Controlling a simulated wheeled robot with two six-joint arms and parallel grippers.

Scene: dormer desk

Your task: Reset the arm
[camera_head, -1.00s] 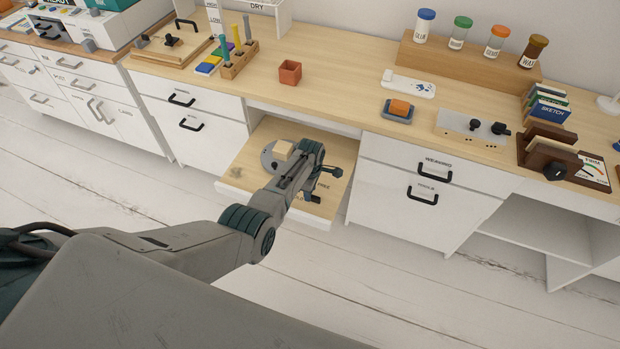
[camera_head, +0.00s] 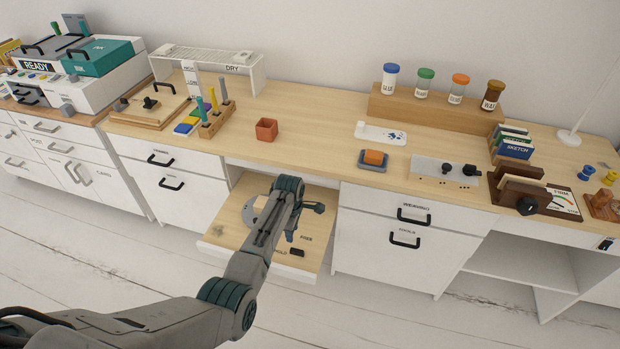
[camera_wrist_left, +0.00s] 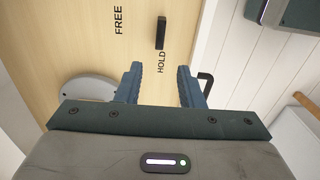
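My left gripper (camera_head: 315,207) is above the pulled-out wooden tray (camera_head: 222,233) under the desk, at its right side. In the left wrist view its two blue fingers (camera_wrist_left: 160,72) stand apart with nothing between them. Below them is the tray's surface with the words FREE and HOLD and a small black piece (camera_wrist_left: 161,32), which also shows in the head view (camera_head: 297,252). My right gripper is not in view.
White drawer cabinets (camera_head: 395,235) flank the tray. The floor in front is clear.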

